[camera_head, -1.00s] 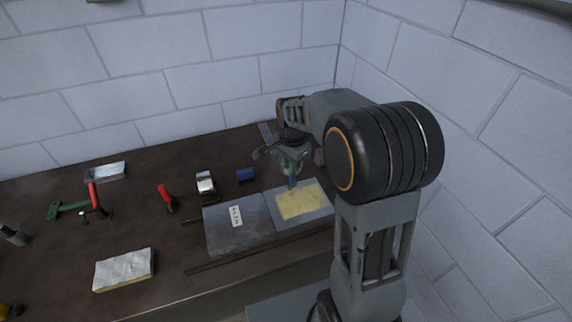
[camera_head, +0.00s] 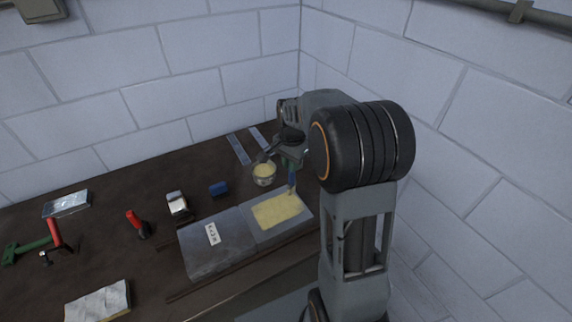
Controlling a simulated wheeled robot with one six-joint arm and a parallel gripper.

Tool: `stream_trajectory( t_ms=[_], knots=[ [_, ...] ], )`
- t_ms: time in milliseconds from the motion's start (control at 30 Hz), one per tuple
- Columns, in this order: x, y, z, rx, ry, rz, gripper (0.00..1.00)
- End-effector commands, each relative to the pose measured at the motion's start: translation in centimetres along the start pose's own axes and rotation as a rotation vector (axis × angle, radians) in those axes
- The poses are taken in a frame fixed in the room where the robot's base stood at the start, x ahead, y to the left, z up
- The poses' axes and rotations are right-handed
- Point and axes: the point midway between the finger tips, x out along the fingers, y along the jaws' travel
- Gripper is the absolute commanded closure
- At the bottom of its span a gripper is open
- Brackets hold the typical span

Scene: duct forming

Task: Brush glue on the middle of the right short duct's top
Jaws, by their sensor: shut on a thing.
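Two short grey ducts lie side by side on the dark workbench. The left short duct (camera_head: 205,262) has a bare grey top with a white label (camera_head: 213,233). The right short duct (camera_head: 272,237) has a yellow patch of glue (camera_head: 278,210) over the middle of its top. My gripper (camera_head: 292,164) is shut on a blue-handled brush (camera_head: 292,180), held upright at the patch's upper right edge. I cannot tell whether its bristles touch the duct. A glass bowl of yellow glue (camera_head: 264,174) stands just left of my gripper.
A blue roll-shaped item (camera_head: 219,189), a silver-topped item (camera_head: 177,203) and a red-handled tool (camera_head: 137,223) stand left of the ducts. A wrapped block (camera_head: 98,302) lies at the front left. Two flat strips (camera_head: 238,149) lie near the back wall. A dark rail (camera_head: 240,266) runs along the ducts' front.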

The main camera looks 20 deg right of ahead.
Motion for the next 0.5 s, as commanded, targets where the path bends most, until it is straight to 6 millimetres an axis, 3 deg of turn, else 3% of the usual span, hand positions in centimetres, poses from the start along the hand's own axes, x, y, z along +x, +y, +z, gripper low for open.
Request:
stream_trajectory(
  t_ms=[200, 267, 300, 500],
  knots=[
    [-0.1, 0.5, -1.4, -0.009, 0.001, -0.001, 1.0],
    [-1.1, 0.4, -1.2, -0.011, 0.001, -0.001, 1.0],
    [-0.4, 0.4, -1.2, -0.012, 0.0, 0.0, 1.0],
    [-2.4, 0.3, -1.1, -0.014, 0.001, -0.001, 1.0]
  ],
)
